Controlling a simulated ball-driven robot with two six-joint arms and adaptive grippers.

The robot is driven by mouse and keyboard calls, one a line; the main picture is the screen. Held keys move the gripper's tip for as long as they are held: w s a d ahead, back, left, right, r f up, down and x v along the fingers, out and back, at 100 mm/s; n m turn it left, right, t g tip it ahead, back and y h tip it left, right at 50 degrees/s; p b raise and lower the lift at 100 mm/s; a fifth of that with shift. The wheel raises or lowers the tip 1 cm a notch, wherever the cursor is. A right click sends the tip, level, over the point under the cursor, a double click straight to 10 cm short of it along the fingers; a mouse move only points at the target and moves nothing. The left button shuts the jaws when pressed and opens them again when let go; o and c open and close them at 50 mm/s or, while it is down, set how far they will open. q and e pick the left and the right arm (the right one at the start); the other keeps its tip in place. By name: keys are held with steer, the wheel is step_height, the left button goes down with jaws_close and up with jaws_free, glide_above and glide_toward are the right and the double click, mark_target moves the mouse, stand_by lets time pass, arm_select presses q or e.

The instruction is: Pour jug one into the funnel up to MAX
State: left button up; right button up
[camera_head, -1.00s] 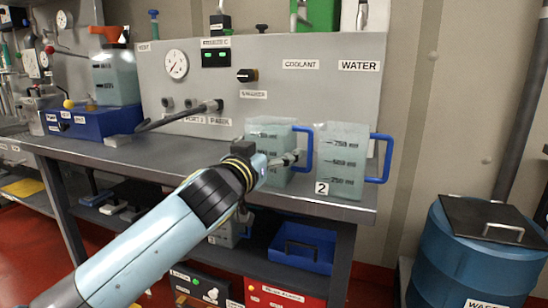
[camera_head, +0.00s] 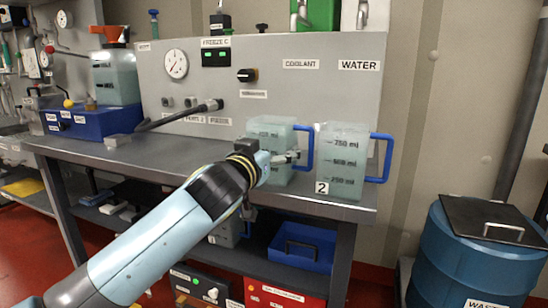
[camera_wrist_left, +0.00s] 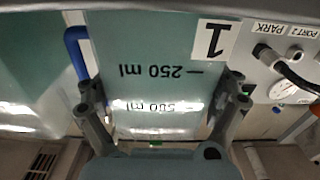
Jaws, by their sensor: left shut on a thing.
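Jug one (camera_head: 268,133) is a translucent blue-green jug with a blue handle, upright on the grey bench; its label 1 and volume marks show upside down in the left wrist view (camera_wrist_left: 150,90). My left gripper (camera_head: 284,159) is shut on jug one, with a finger on each side of its body in the wrist view (camera_wrist_left: 163,112). At the back left, a translucent tank (camera_head: 115,78) has an orange-red piece (camera_head: 109,33) on top; I cannot tell whether that is the funnel. No MAX mark is readable. My right gripper is not in view.
Jug two (camera_head: 345,160) stands close to the right of jug one, near the bench's right end. A hose nozzle (camera_head: 208,106) sticks out from the grey panel (camera_head: 290,85). The bench top (camera_head: 170,150) is mostly clear on the left. A blue waste drum (camera_head: 478,250) stands at the right.

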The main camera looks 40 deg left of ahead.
mark_target(265, 133)
arm_select(q)
steer(key=shift+r, duration=0.4)
steer(key=shift+r+p, duration=1.75)
steer(key=shift+p, duration=0.05)
steer(key=shift+f, duration=0.1)
